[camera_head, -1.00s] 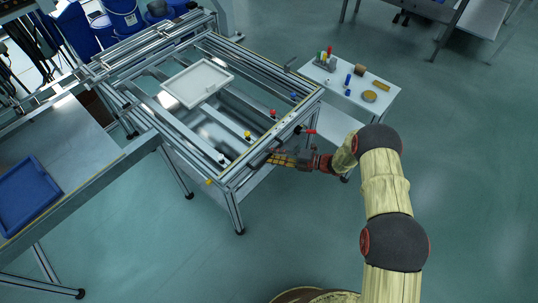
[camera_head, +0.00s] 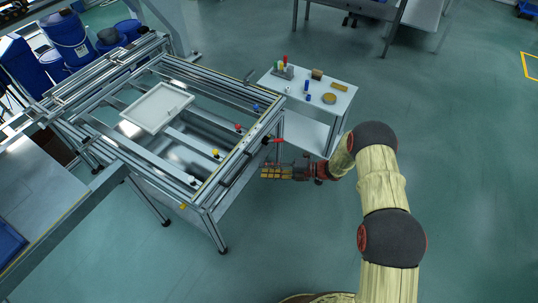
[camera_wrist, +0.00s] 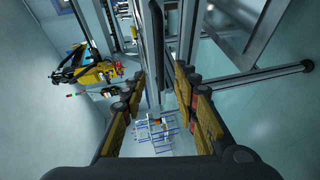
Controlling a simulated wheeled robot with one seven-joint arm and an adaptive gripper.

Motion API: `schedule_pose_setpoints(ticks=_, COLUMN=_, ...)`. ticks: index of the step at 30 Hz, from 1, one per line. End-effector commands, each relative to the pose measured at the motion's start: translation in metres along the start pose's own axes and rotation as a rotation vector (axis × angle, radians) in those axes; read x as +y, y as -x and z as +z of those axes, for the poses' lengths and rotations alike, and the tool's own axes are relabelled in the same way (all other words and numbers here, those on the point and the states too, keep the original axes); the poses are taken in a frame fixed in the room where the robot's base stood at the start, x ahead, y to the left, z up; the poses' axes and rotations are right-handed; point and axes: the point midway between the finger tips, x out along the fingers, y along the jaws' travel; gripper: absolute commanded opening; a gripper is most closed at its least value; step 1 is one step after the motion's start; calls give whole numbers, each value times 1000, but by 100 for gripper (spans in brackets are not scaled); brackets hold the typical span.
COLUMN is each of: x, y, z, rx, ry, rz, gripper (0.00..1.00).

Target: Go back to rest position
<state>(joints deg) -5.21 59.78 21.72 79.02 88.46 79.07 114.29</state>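My gripper (camera_head: 266,172) is beside the right front side of the panel fixture (camera_head: 208,211), over the floor, with its fingers pointing left toward the frame. It looks apart from the frame. In the wrist view my gripper (camera_wrist: 160,82) has its two fingers spread with a clear gap. Nothing is held between them; a rail and floor show beyond. A white panel (camera_head: 157,107) lies on the fixture.
A white side table (camera_head: 337,101) with small coloured parts stands behind my gripper. A red-handled part (camera_head: 277,141) sticks out from the fixture's right edge. Another table (camera_head: 42,190) is at the left. Open floor (camera_head: 470,160) lies to the right.

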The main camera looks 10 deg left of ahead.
Motion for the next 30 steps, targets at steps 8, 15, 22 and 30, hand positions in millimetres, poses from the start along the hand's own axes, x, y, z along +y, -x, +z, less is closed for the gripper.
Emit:
schedule_pose_setpoints(ticks=8, x=0, y=0, z=0, rx=0, ry=22, rz=0, gripper=30)
schedule_pose_setpoints(ticks=15, x=-23, y=0, z=-18, rx=59, ry=343, rz=-65, gripper=30)
schedule_pose_setpoints(ticks=22, x=-56, y=16, z=-92, rx=297, ry=722, rz=-138, gripper=30)
schedule_pose_setpoints(ticks=30, x=-15, y=73, z=-151, rx=636, ry=1280, rz=-143, gripper=30)
